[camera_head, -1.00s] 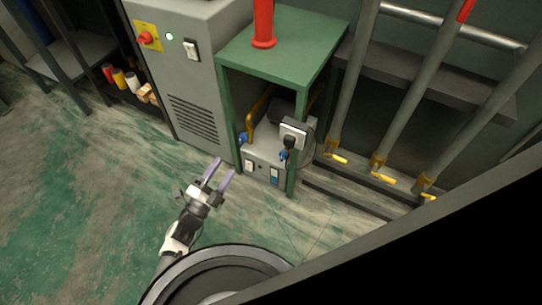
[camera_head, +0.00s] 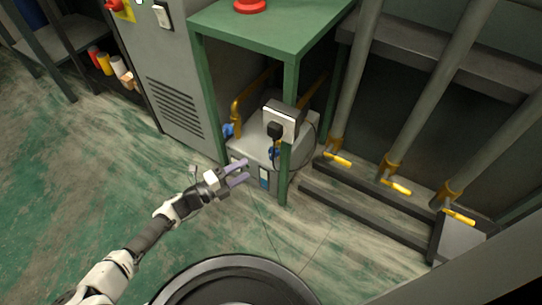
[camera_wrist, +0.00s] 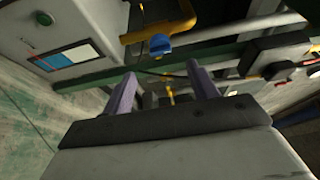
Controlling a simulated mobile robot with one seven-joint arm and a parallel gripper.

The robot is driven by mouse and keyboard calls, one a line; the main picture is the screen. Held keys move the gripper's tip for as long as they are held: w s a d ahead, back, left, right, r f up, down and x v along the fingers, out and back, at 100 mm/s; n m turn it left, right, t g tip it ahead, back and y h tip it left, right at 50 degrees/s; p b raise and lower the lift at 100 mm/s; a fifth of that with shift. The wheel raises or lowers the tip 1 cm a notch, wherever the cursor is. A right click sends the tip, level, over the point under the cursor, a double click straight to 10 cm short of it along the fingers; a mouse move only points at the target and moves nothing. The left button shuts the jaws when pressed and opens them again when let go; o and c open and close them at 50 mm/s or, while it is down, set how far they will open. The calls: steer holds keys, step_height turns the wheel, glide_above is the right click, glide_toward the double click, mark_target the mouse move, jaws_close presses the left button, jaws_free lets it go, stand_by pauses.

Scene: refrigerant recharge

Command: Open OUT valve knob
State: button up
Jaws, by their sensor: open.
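A grey recharge machine (camera_head: 245,150) stands under a green table. It has a blue knob (camera_head: 228,130) at its left by a yellow pipe, and a second blue knob (camera_head: 273,152) partly behind the front table leg. I cannot read which is the OUT valve. My gripper (camera_head: 246,171) is open and empty, close in front of the machine's lower front and below the knobs. In the wrist view one blue knob (camera_wrist: 160,45) on a yellow pipe lies beyond and between the two fingers of my gripper (camera_wrist: 163,75), apart from them.
The green table (camera_head: 265,27) has a front leg (camera_head: 287,150) just right of my gripper. A socket box with a black plug (camera_head: 280,122) sits above the machine. Grey pipes with yellow-handled valves (camera_head: 397,187) stand at the right. The floor at left is clear.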

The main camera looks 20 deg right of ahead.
mark_target(270, 155)
steer(key=b+x, duration=0.2)
steer(key=x, duration=0.9)
steer(key=c, duration=1)
